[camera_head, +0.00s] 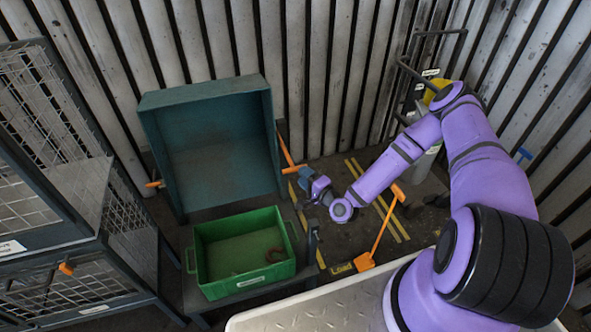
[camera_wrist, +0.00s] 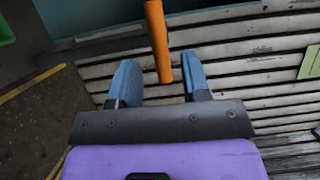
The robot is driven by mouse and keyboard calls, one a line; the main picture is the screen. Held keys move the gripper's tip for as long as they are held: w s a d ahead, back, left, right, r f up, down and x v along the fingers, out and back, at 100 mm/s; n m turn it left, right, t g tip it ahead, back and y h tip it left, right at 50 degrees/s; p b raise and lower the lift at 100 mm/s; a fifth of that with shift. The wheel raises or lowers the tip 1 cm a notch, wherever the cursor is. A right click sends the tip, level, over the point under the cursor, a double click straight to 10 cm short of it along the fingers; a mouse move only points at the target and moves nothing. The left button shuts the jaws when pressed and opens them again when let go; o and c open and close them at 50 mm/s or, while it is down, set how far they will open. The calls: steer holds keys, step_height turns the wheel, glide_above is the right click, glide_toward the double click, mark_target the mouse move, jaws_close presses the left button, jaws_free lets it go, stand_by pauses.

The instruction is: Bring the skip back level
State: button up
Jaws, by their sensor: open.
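The teal skip (camera_head: 215,150) is tipped forward in the head view, its open side facing down towards the green crate. It also shows along the top of the wrist view (camera_wrist: 105,36). An orange bar (camera_head: 285,150) stands at its right side, and a short orange piece shows at its left (camera_head: 154,184). My gripper (camera_head: 304,180) is just right of the skip, close to the orange bar. In the wrist view my gripper (camera_wrist: 161,78) is open and empty, with an orange bar (camera_wrist: 158,42) ending between the blue fingertips; contact cannot be told.
Wire cages (camera_head: 30,205) stand at left. A gas cylinder (camera_head: 424,160) stands behind my arm. Slatted walls close the back.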

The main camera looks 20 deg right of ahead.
mark_target(296, 168)
steer(key=shift+x, duration=2.4)
jaws_close()
